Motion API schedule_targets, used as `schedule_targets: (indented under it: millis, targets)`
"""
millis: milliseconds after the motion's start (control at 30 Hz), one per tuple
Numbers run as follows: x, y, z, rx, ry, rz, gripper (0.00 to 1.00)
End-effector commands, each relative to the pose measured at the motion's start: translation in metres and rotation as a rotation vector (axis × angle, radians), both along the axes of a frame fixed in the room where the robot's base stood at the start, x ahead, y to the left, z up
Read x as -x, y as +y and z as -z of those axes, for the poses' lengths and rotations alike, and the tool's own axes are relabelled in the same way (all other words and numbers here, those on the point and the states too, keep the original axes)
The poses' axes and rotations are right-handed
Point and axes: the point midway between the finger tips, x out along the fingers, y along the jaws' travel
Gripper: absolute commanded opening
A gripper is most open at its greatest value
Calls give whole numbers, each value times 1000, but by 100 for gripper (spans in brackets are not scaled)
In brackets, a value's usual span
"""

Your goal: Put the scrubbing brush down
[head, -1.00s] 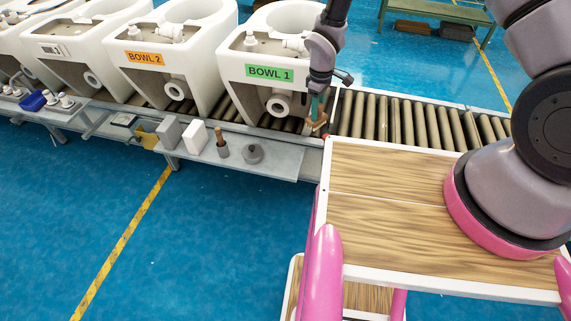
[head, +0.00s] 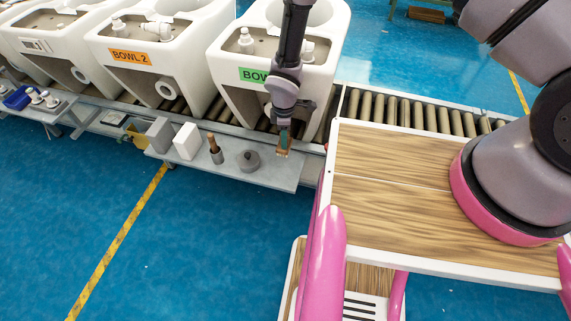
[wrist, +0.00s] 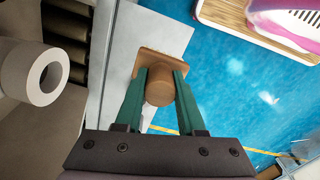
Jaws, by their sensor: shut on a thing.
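My gripper (head: 284,137) hangs over the right end of a grey metal shelf (head: 276,180) in front of the BOWL 1 toilet (head: 232,72). Its green fingers (wrist: 158,88) are shut on the brown wooden scrubbing brush (wrist: 158,65). In the wrist view the brush shows a round end and a square block behind it. In the head view the brush (head: 283,152) is small below the fingers, its lower part hard to make out. The brush appears above the shelf; I cannot tell whether it touches it.
On the shelf stand a grey round piece (head: 248,160), a brown-handled item (head: 215,150), a white block (head: 187,141) and a grey block (head: 160,134). The roller conveyor (head: 405,110) runs behind. The shelf's right end is bare.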

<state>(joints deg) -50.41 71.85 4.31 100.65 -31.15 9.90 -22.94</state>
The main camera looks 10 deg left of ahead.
Motion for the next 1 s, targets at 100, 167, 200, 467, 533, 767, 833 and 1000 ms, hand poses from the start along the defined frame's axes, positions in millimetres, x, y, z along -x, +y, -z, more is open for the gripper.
schedule_targets:
  millis: [100, 167, 200, 467, 533, 767, 833, 1000]
  targets:
    - [2, -1, 35, 4, 2, -1, 0]
    - [1, -1, 52, 3, 3, -1, 0]
    - [1, -1, 62, 3, 3, -1, 0]
    - [0, 0, 106, 0, 1, 1, 0]
    - [0, 0, 109, 0, 0, 1, 0]
    - [0, -1, 135, 1, 2, 2, 0]
    - [1, -1, 145, 1, 2, 2, 0]
    - [0, 0, 149, 0, 0, 1, 0]
